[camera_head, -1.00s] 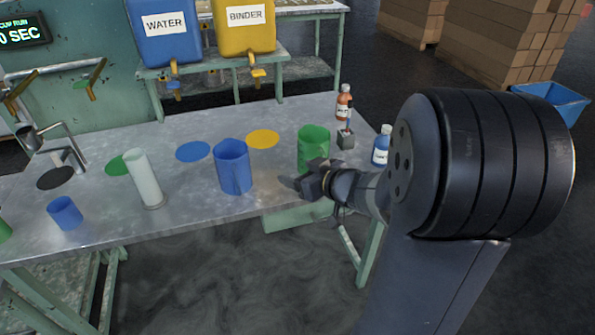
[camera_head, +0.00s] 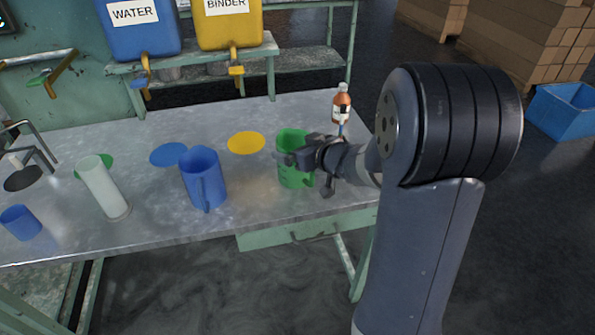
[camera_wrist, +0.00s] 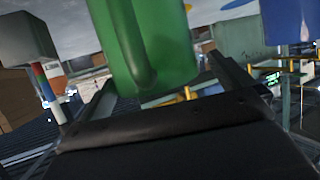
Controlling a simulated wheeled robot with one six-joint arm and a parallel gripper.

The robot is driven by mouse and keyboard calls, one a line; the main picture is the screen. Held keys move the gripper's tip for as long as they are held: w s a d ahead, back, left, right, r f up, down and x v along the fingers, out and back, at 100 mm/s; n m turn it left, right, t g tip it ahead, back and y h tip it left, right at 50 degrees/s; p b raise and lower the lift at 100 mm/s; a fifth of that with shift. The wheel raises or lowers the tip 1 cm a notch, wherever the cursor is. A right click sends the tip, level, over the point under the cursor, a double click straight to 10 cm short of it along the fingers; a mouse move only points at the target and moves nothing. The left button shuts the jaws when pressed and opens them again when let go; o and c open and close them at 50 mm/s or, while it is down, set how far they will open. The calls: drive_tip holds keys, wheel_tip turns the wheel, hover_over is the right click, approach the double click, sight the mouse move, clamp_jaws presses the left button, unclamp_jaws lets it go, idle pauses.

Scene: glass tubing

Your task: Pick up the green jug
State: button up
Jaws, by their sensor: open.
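The green jug (camera_head: 291,176) stands on the metal table, to the right of the blue jug. My gripper (camera_head: 306,168) is at the jug's right side in the head view and covers part of it. In the wrist view the green jug (camera_wrist: 150,45) fills the upper middle, with its handle facing me. The open fingers (camera_wrist: 160,100) reach up on either side of the jug's lower edge in that picture. I cannot tell whether either finger touches it.
A blue jug (camera_head: 204,180), a clear cylinder (camera_head: 104,188) and a small blue cup (camera_head: 20,222) stand to the left. A brown bottle (camera_head: 341,104) stands behind my gripper. Flat yellow (camera_head: 246,142) and blue (camera_head: 169,154) discs mark the table behind the jugs.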

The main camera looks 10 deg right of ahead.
drive_tip(key=shift+w+a, duration=0.1)
drive_tip(key=shift+w, duration=0.05)
drive_tip(key=c, duration=1.2)
